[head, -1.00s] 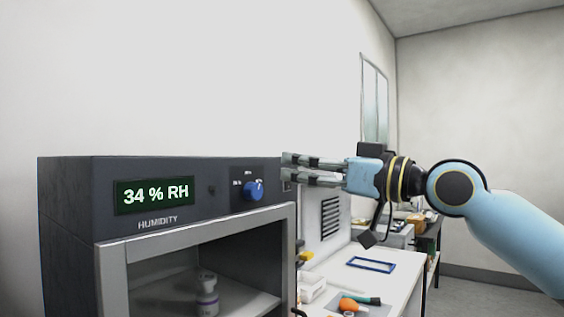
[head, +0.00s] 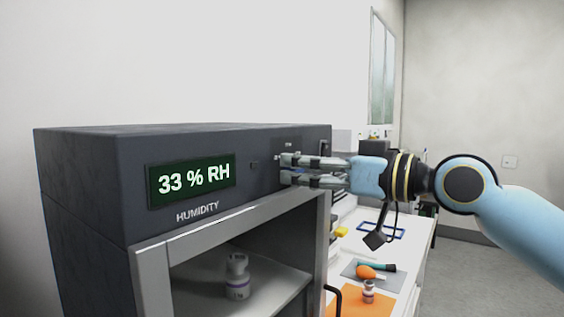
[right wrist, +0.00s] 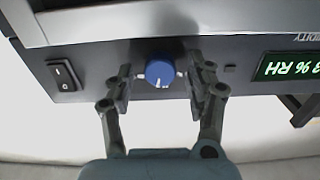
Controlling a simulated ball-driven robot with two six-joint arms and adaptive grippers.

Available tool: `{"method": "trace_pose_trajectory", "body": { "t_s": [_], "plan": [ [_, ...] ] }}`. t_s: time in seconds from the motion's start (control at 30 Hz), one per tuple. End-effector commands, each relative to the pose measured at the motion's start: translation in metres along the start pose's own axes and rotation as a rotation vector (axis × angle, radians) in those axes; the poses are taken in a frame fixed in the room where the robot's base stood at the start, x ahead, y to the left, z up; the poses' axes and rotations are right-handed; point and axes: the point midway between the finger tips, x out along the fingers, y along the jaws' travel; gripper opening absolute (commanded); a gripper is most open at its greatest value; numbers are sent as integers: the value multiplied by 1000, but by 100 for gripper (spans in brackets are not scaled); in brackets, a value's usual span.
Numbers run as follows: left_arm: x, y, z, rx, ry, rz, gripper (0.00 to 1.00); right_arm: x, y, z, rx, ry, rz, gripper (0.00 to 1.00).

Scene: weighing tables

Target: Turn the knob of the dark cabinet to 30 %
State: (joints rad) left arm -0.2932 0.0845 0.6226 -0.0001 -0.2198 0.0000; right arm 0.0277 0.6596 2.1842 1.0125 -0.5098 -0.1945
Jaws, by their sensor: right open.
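The dark cabinet (head: 95,185) stands at the left in the head view. Its green display (head: 194,180) reads 33 % RH, above the HUMIDITY label. The blue knob (right wrist: 159,73) shows in the right wrist view on the dark front panel; in the head view my gripper hides most of it. My right gripper (right wrist: 160,84) is open, with one finger on each side of the knob and a gap visible between fingers and knob. In the head view the right gripper (head: 284,169) is in front of the knob panel. My left gripper is not in view.
A rocker switch (right wrist: 66,75) sits on the panel beside the knob. To the right, a white table holds an orange mat (head: 350,302), another bottle (head: 368,291) and an orange bulb (head: 366,272).

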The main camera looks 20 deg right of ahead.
Motion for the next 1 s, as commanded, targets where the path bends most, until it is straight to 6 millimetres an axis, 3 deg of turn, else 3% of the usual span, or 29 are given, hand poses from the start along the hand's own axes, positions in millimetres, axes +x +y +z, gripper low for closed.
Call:
{"method": "trace_pose_trajectory", "body": {
  "t_s": [0.17,0.33,0.5,0.73,1.0],
  "plan": [
    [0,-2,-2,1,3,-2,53,0,-1,0,0,0,-2,55],
    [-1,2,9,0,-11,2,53,0,-1,0,1,0,-2,55],
    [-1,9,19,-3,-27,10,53,0,-1,0,1,0,-2,33],
    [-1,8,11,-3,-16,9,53,0,-1,0,1,0,-2,3],
    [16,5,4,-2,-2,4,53,0,-1,3,-70,3,-3,0]
  ]
}}
